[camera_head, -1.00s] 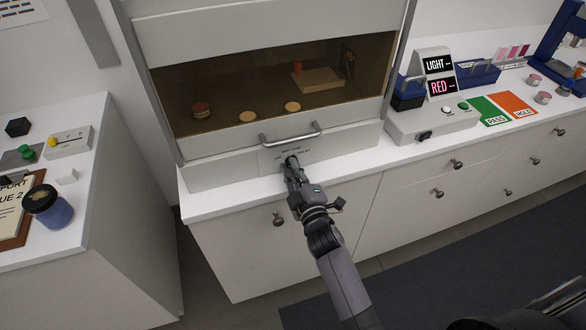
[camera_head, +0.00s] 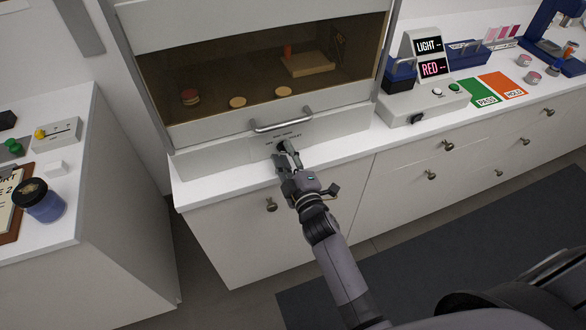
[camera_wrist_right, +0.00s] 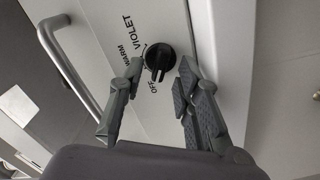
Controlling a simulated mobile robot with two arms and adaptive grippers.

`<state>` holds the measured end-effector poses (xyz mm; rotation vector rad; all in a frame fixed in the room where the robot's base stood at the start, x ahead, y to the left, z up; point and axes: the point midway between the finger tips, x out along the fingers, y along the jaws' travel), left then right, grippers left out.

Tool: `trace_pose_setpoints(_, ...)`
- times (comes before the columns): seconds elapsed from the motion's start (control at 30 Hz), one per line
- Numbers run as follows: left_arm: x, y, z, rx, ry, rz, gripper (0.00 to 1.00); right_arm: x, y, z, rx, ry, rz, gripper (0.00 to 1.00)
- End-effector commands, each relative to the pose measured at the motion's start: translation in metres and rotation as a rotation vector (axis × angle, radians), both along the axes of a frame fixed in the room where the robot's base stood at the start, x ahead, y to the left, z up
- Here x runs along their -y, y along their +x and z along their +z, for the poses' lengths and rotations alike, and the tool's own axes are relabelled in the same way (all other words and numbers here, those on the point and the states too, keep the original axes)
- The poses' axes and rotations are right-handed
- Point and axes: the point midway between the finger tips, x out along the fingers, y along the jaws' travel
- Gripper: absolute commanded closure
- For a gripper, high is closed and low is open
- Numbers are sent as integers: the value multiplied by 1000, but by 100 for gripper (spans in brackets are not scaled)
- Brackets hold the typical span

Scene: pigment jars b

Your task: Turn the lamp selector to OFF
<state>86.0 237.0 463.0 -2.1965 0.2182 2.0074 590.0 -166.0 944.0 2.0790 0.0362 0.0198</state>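The lamp selector (camera_wrist_right: 158,58) is a round black knob with a raised bar, on the pale front panel (camera_head: 338,133) below the hood. In the right wrist view the labels OFF, WARM and VIOLET stand to the knob's left. I cannot tell for sure which label the knob points at. My right gripper (camera_wrist_right: 161,78) is open and empty, its fingers either side of the knob, with visible gaps. In the head view my right gripper (camera_head: 287,158) is in front of the panel and hides much of the knob. My left gripper is not in view.
A grey bar handle (camera_head: 282,122) runs across the hood sash just above the panel. A control box (camera_head: 425,103) with a LIGHT and RED display stands to the right. Wooden discs (camera_head: 237,102) lie inside the hood. A blue jar (camera_head: 42,203) stands on the left counter.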

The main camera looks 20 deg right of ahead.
Motion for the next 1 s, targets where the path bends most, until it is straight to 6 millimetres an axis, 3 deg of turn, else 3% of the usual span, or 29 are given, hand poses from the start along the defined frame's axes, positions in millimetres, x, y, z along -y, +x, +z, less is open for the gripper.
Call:
trace_pose_setpoints(0.3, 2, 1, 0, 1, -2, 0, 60, 2, -64, -1, -4, 0, 0, 69)
trace_pose_setpoints(0.5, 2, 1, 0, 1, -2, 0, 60, 3, -97, -1, -2, 0, 0, 69)
trace_pose_setpoints(0.7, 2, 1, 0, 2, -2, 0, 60, 4, -110, 0, 0, -1, 0, 69)
trace_pose_setpoints(1.0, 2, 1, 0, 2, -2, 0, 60, 4, -111, 0, 0, -1, 0, 69)
